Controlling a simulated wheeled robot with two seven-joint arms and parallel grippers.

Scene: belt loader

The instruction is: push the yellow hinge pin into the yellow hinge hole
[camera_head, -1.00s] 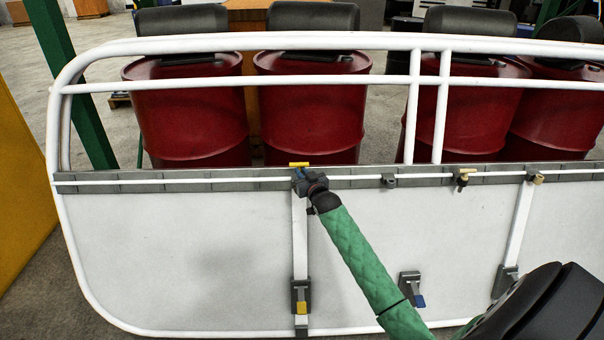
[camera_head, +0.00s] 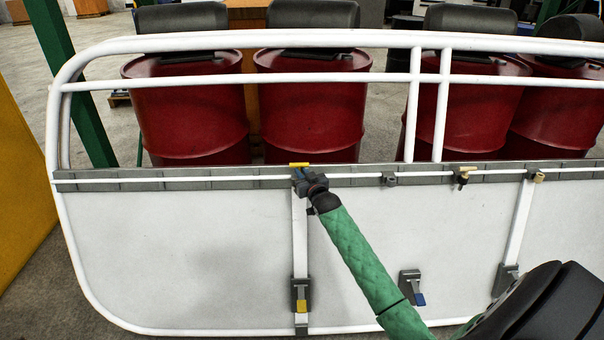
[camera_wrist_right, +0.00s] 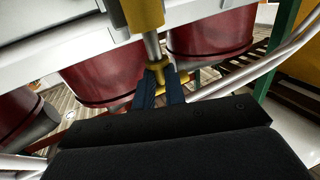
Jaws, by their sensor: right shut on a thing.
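My right gripper (camera_head: 298,178) is at the grey hinge rail, at the top of the left white strap, with a small yellow piece showing just above it. In the right wrist view the blue fingers (camera_wrist_right: 161,90) are shut on the yellow handle of the hinge pin (camera_wrist_right: 159,68). A bare metal shaft runs from this handle to the yellow hinge part (camera_wrist_right: 142,14). Part of the shaft is exposed between them. The shaft's far end and the hole are hidden. My left gripper is not in view.
The white panel (camera_head: 400,230) carries latches, one with a yellow tab (camera_head: 301,307) and one with a blue tab (camera_head: 420,299). Other hinge fittings (camera_head: 463,176) sit on the rail to the right. White tubes and red barrels (camera_head: 312,110) stand behind it.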

